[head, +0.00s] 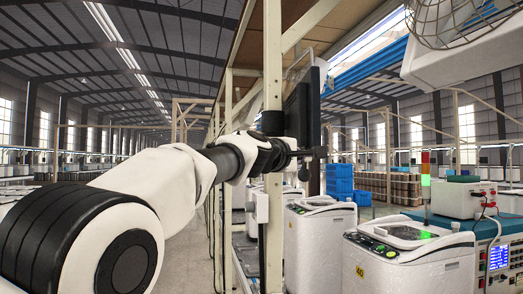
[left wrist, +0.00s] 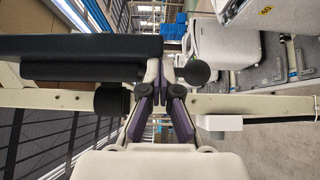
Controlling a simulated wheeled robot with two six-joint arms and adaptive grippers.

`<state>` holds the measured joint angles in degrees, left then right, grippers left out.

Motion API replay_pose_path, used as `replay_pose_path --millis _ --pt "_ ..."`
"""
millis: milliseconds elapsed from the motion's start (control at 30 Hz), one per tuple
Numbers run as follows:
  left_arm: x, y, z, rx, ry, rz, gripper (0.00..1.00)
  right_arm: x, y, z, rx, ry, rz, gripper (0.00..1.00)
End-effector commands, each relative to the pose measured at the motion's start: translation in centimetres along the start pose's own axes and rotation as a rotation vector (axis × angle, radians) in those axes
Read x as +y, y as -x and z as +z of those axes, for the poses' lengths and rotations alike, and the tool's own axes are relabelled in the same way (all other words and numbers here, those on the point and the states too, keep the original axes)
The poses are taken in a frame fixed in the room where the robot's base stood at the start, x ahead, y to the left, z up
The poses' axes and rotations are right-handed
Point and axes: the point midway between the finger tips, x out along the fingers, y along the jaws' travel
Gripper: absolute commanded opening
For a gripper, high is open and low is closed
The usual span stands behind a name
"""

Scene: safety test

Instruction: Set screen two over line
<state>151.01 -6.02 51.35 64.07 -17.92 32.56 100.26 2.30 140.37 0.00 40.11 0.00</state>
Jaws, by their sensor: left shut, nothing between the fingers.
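A dark flat screen (head: 299,112) hangs on the cream post frame in the head view, seen nearly edge-on. In the left wrist view the black screen (left wrist: 80,47) is a long thick slab at the upper left. A round black knob (left wrist: 197,70) sits close to the right of my left fingertips; I cannot tell if they touch. My left gripper (left wrist: 166,72) is shut and empty, its purple-sided fingers meeting at the tips beside the screen's end. In the head view my left gripper (head: 298,154) is partly hidden at the post. My right gripper is out of view.
A cream upright post (head: 272,220) and rail frame stand close to my left arm. White machines (head: 408,258) line the right, with a green-lit signal tower (head: 425,175) behind. Blue crates (head: 340,180) stand farther back. Open floor (head: 185,250) lies left of the frame.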

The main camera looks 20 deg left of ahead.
Motion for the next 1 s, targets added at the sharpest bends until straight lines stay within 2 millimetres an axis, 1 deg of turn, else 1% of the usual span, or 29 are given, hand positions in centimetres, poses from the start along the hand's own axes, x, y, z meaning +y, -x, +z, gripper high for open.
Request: replay_pose_path --millis 33,100,233,400,567,1000 --pt "0.4 -0.7 0.6 -0.003 -0.002 -0.002 0.0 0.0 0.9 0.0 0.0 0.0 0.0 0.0" --pt "0.4 -1.5 1.1 -0.002 -0.001 -0.001 0.0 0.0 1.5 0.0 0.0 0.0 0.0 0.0" --pt "0.3 -2.7 1.8 -0.002 -0.002 -0.002 0.0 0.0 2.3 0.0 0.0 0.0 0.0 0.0" --pt "0.2 -3.6 2.2 0.0 -0.001 0.0 0.0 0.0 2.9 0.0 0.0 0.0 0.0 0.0" --pt "0.1 -4.0 2.3 0.001 -0.001 0.002 0.0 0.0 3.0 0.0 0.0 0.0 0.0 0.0" --pt "0.1 -3.9 2.2 0.002 0.0 0.004 0.0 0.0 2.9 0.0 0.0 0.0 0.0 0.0"
